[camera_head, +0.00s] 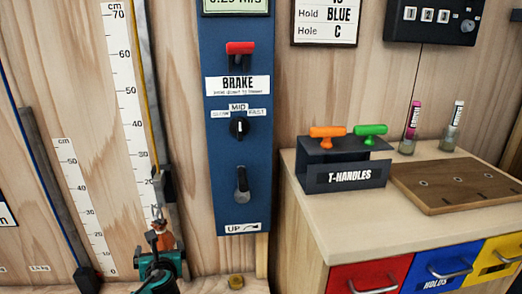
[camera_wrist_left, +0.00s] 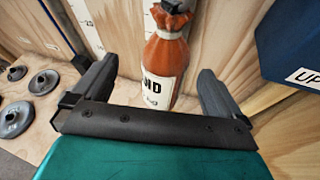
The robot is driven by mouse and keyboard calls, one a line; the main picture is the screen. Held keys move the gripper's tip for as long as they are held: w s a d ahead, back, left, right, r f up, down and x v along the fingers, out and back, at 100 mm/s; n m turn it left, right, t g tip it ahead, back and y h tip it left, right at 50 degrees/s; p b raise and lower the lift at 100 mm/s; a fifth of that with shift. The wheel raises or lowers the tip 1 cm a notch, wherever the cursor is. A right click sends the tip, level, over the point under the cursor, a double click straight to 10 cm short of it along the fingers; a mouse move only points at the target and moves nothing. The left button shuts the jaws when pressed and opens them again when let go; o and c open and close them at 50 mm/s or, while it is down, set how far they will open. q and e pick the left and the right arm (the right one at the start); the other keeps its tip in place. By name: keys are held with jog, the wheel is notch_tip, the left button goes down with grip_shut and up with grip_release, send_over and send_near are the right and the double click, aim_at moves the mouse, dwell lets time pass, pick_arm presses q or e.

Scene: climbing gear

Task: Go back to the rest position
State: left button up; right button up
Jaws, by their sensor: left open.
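My left gripper (camera_head: 161,241) is low in the head view, in front of the wooden wall, its teal body at the bottom edge. In the left wrist view the gripper (camera_wrist_left: 157,67) is open, with its two dark fingers wide apart. An orange-brown bag (camera_wrist_left: 167,62) with a white label shows between and beyond the fingers, apart from both of them. The bag (camera_head: 164,236) is mostly hidden behind the gripper in the head view, below a small metal hook (camera_head: 158,213). My right gripper is in neither view.
A blue panel (camera_head: 221,160) with a brake lever and knob stands right of the gripper. Further right, a cabinet top (camera_head: 310,208) bears the T-handles holder (camera_head: 345,177) and a brown board (camera_head: 455,184). Several grey weight discs (camera_wrist_left: 43,82) lie at the left in the wrist view.

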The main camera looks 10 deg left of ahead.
pick_arm(q)
jog(key=s+d+f+n+g+h+p, duration=0.25)
jog(key=s+d+n+h+p, duration=0.4)
jog(key=s+d+n, duration=0.75)
jog(key=s+d+r+n+t+h+p, duration=0.1)
jog(key=s+r+n+p, duration=0.3)
jog(key=s+n, duration=0.9)
notch_tip(320, 180, up, 2)
jog(key=shift+d+r+n+h, duration=0.1)
jog(key=shift+d+n+h, duration=0.4)
jog(key=shift+n+h, duration=0.45)
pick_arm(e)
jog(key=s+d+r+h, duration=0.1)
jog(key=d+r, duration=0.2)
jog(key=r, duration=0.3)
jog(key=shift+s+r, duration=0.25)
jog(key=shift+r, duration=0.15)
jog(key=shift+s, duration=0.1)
